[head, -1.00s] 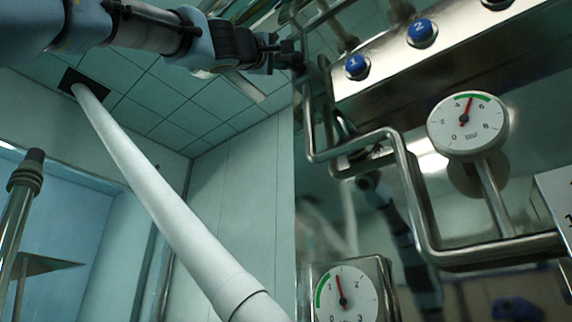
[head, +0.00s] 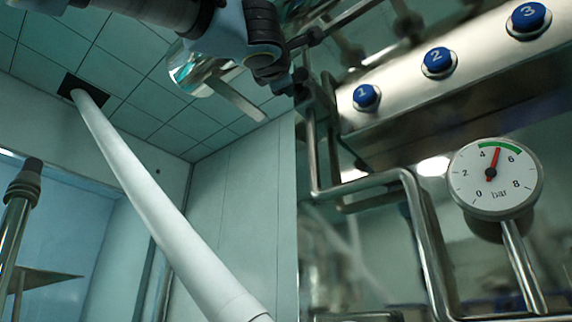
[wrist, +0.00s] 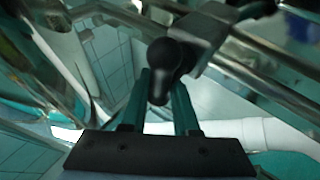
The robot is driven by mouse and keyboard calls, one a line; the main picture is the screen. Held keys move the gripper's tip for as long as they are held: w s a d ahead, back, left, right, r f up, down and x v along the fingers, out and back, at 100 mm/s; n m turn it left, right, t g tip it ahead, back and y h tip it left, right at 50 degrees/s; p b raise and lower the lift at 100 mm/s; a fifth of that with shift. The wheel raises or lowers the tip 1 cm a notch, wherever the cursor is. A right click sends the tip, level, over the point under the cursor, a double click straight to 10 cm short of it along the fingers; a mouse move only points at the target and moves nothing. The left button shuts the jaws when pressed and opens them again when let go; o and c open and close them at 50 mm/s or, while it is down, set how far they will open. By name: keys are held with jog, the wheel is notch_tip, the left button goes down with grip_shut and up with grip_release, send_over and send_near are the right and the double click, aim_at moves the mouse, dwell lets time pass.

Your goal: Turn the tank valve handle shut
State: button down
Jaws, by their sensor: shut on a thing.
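In the wrist view, a dark handle (wrist: 170,58) with a rounded knob end sits between the two fingers of my gripper (wrist: 160,90). The fingers are shut on it near their tips. The handle joins a grey metal fitting (wrist: 200,32) on a pipe. In the head view my gripper (head: 300,80) reaches from the upper left to the metal pipework. There the dark handle is small and I cannot separate it from the fingers. The handle's exact angle against the pipe is hard to tell.
Right of my gripper is a metal panel (head: 470,80) with blue numbered buttons. A round bar gauge (head: 496,178), its red needle near 5, stands below it. A bent pipe (head: 425,235) runs between. A large white pipe (head: 165,215) slants across the left.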

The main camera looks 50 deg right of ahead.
dwell(0.4)
jog(key=c, duration=0.7)
grip_release()
jog(key=shift+b+v, duration=3.2)
jog(key=shift+v, duration=2.25)
